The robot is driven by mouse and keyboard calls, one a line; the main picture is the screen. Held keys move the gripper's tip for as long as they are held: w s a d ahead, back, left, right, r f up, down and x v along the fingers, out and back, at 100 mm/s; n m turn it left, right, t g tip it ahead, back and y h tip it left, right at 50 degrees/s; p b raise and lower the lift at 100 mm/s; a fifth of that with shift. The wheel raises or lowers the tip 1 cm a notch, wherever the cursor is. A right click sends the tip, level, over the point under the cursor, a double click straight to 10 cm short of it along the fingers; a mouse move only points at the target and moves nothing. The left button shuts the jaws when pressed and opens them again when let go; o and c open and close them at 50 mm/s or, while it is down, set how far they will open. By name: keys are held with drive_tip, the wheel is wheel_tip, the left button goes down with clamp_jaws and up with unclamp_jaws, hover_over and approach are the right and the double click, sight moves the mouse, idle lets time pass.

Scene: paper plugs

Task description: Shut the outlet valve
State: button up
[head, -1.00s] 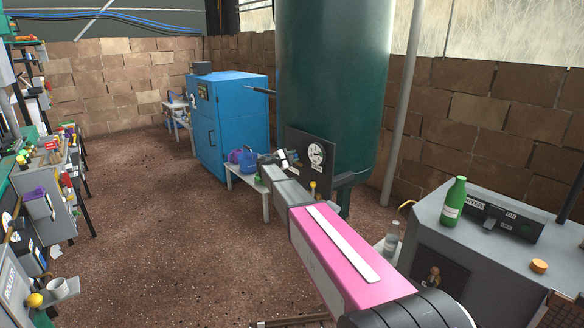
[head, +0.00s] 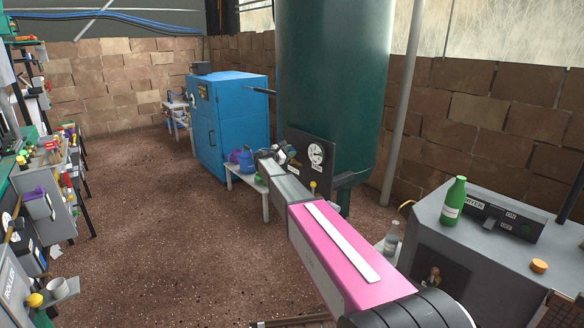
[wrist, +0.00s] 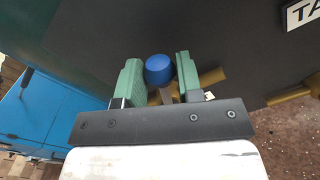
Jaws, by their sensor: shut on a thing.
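A valve handle with a round blue knob (wrist: 159,69) shows in the wrist view between the green finger pads of my gripper (wrist: 157,74). My gripper is shut on this handle; part of its grey stem shows below the knob. A brass pipe (wrist: 212,77) runs behind the right finger, against the dark panel. In the head view my gripper (head: 284,153) is at the left side of the dark gauge panel (head: 325,172), in front of the green tank (head: 332,80). The handle is too small to make out there. No label names the blue-knobbed valve as the outlet.
A white dial gauge (head: 316,154) sits on the panel, with a yellow knob (head: 313,185) below. A second brass pipe (wrist: 290,96) is at the wrist view's right. Open floor lies left.

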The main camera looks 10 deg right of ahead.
drive_tip(key=shift+w, duration=0.1)
drive_tip(key=shift+w+a+r+n, duration=0.25)
drive_tip(key=shift+w+n, duration=0.2)
drive_tip(key=shift+n, duration=0.35)
drive_tip(key=shift+w+a+r+n, duration=0.15)
drive_tip(key=shift+w+a+n, duration=0.2)
drive_tip(key=shift+n, duration=0.45)
drive_tip(key=shift+w, duration=0.15)
drive_tip(key=shift+w+a+r+n, duration=0.1)
drive_tip(key=shift+w+a+n, duration=0.1)
drive_tip(key=shift+w+n, duration=0.35)
drive_tip(key=shift+w+a+r+n, duration=0.1)
drive_tip(key=shift+w+a+n, duration=0.1)
drive_tip(key=shift+n, duration=0.55)
drive_tip(key=o, duration=0.7)
drive_tip(key=shift+o, duration=0.2)
